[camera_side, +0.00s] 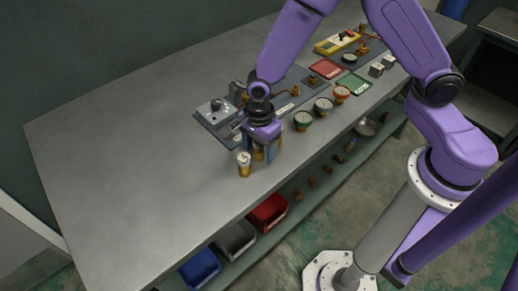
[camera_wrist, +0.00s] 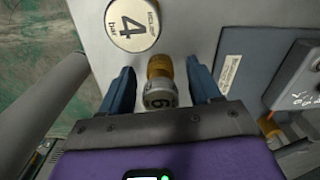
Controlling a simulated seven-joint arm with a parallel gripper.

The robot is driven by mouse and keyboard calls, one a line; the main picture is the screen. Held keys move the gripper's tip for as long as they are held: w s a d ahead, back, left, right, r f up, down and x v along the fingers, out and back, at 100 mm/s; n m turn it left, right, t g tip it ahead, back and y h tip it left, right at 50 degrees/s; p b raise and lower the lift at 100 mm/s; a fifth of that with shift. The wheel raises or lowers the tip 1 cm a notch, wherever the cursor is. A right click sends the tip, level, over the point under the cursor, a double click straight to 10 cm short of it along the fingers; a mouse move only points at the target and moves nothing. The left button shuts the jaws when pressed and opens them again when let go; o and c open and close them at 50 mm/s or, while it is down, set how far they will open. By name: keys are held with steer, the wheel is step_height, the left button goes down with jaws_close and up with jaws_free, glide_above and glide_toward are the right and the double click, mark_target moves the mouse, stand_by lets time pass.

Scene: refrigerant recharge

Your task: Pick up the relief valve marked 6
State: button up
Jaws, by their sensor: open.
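The relief valve marked 6 (camera_wrist: 160,95) has a brass body and a grey top with a dark 6, which appears upside down in the wrist view. It lies between the two blue fingers of my gripper (camera_wrist: 161,72), with a visible gap on each side. In the side view, my gripper (camera_side: 260,152) points down over the bench, and a bit of brass shows between its fingers. Another relief valve, marked 4 bar (camera_wrist: 132,24), has a pale round top and stands just beyond the left finger. It also shows in the side view (camera_side: 244,164).
A grey fixture (camera_side: 215,112) sits behind my gripper. A red tray (camera_side: 325,68) and a green tray (camera_side: 354,85) lie farther right. The bench's left side is clear. Coloured bins sit on the shelf below.

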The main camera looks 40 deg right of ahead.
steer(key=c, duration=1.1)
steer(key=shift+r, duration=0.15)
